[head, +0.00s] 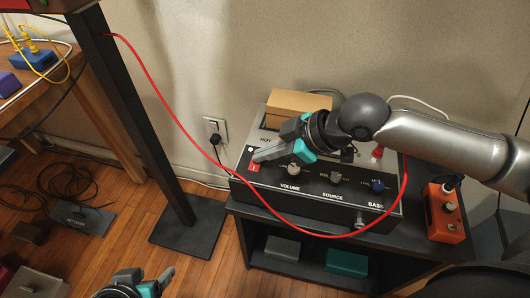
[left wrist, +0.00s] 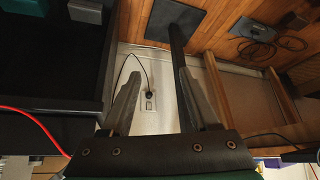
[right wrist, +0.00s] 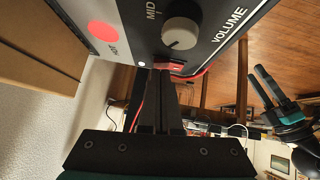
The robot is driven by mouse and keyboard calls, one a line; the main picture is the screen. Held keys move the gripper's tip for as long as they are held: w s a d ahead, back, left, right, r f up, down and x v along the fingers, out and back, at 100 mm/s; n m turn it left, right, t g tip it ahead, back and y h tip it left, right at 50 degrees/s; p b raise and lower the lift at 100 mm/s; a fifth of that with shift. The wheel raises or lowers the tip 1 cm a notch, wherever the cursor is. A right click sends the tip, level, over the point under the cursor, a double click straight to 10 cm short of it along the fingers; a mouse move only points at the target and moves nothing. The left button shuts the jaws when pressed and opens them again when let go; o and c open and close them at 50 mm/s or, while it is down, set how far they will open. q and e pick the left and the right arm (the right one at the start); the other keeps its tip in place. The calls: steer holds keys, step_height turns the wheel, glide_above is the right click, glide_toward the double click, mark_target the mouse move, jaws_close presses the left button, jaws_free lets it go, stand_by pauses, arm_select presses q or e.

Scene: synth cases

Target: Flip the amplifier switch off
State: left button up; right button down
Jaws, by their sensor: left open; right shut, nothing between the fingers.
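The amplifier (head: 310,200) is a black box with a light sloped top panel, knobs and the words VOLUME, SOURCE and BASS. Its red switch (head: 254,167) is at the panel's left end; it also shows in the right wrist view (right wrist: 172,66). My right gripper (head: 258,156) is shut and empty, reaching over the panel from the right, its fingertips right beside the switch. I cannot tell whether they touch it, nor which way the switch is set. My left gripper (head: 150,285) is open and empty, low at the bottom edge, away from the amplifier; its fingers show in the left wrist view (left wrist: 160,95).
The amplifier stands on a dark shelf unit (head: 236,205). A red cable (head: 180,117) loops across the amplifier's front. An orange pedal (head: 445,213) sits to the right. A cardboard box (head: 295,101) is behind. A black post (head: 130,100) stands left; a wall outlet (head: 216,127) is behind.

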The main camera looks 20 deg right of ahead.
steer(key=shift+w+p, duration=0.1)
steer(key=shift+p, duration=0.75)
steer(key=shift+f+b, duration=0.2)
steer(key=shift+b, duration=0.1)
arm_select(q)
steer(key=shift+s+a+f+g, duration=0.15)
steer(key=shift+s+a+f, duration=0.05)
steer(key=shift+f, duration=0.15)
steer(key=shift+s+a+f+g, duration=0.15)
steer(key=shift+f, duration=0.2)
steer(key=shift+r, duration=0.1)
arm_select(e)
steer(key=shift+s+a+r+p, duration=0.15)
steer(key=shift+s+a+p, duration=0.25)
steer(key=shift+s+p, duration=0.4)
arm_select(q)
steer(key=shift+r, duration=0.75)
arm_select(e)
steer(key=shift+w, duration=0.1)
